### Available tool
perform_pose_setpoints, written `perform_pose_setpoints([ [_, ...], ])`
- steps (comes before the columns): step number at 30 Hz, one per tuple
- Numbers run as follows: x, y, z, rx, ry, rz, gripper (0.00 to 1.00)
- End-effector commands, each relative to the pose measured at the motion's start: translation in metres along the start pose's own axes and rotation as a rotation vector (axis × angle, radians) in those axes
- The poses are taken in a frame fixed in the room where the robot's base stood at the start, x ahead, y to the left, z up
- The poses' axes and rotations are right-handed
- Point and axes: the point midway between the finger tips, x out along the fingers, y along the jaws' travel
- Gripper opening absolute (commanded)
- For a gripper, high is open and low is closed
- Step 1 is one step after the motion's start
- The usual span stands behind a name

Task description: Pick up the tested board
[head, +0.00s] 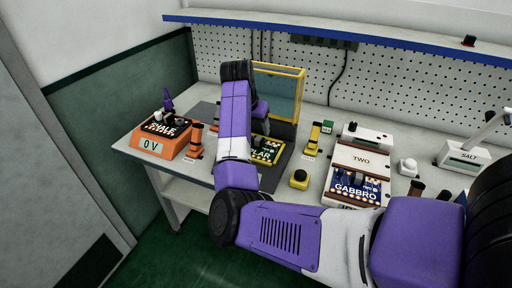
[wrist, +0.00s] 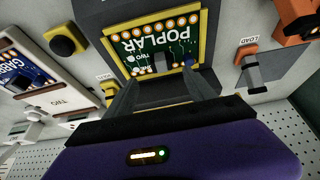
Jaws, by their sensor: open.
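A green board marked POPLAR (head: 267,151) lies in a yellow-edged frame on a dark mat, partly hidden behind my arm in the head view. In the wrist view the POPLAR board (wrist: 158,47) appears upside down, with a row of gold pads along its edge. A blue board marked GABBRO (head: 357,188) sits in the white unit marked TWO; part of it shows in the wrist view (wrist: 22,68). My gripper (wrist: 162,92) is open, its two fingers apart on the near side of the POPLAR board. Neither board is visibly marked as tested.
A yellow-framed clear screen (head: 279,88) stands behind the POPLAR board. An orange 0 V unit (head: 165,139) stands left. A yellow block with a black button (head: 299,179) and a yellow lever (head: 313,137) are right of the board. A pegboard wall (head: 385,88) closes the back.

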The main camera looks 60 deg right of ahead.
Motion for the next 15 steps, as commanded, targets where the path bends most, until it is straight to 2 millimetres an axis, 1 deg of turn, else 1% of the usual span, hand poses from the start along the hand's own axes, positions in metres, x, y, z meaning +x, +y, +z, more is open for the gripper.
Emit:
perform_pose_setpoints([
  [2, -0.004, -0.003, 0.001, 0.012, -0.025, 0.0, 0.64],
  [5, -0.001, -0.003, 0.002, 0.017, -0.037, 0.003, 0.64],
  [15, 0.034, -0.003, 0.004, 0.016, -0.036, 0.003, 0.64],
])
